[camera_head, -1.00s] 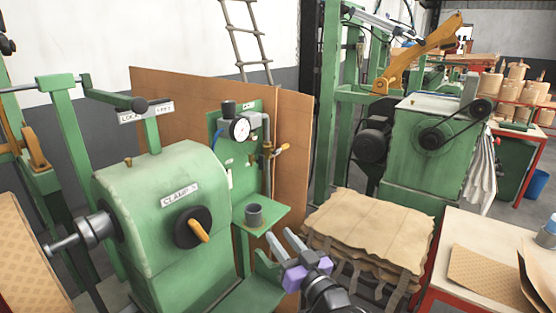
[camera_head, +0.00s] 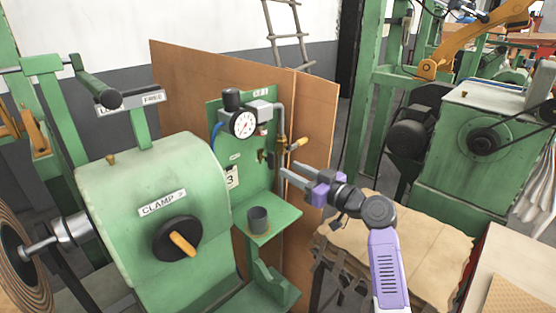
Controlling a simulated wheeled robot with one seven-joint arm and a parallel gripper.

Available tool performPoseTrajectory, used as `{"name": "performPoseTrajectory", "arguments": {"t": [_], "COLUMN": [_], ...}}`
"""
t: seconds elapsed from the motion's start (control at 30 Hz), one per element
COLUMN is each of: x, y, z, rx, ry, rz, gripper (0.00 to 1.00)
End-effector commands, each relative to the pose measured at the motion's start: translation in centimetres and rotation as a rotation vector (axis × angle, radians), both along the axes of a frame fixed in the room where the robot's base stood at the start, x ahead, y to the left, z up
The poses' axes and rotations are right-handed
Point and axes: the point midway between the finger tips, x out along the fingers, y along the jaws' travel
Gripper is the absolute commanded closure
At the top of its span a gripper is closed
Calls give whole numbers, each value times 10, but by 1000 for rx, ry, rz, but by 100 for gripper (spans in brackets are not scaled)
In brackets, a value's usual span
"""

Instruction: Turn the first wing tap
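A small tap with an orange wing handle (camera_head: 298,143) sits on the vertical pipe to the right of the dial gauge (camera_head: 243,124), on the green panel (camera_head: 238,158). A small brass fitting (camera_head: 262,156) shows on the panel left of the pipe; its shape is too small to tell. My gripper (camera_head: 286,178) is below the orange handle, its grey fingers pointing left toward the panel and pipe. It looks open and empty, and appears apart from the tap. The fingers overlap the lower pipe in the view.
A green shelf (camera_head: 276,226) under the panel carries a grey cup (camera_head: 258,220). The green clamp housing (camera_head: 125,185) with an orange-handled knob (camera_head: 178,239) stands at left. A brown board (camera_head: 181,76) stands behind the panel. Stacked brown sheets (camera_head: 425,245) lie right of my arm.

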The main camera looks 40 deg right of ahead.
Motion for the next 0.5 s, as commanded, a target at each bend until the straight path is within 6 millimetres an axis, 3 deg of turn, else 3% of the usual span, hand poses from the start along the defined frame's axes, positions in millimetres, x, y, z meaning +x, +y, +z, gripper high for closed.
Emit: {"name": "performPoseTrajectory", "arguments": {"t": [0.5], "x": [68], "y": [2], "z": [2], "rx": [0], "ry": [0], "rz": [-1], "gripper": [66]}}
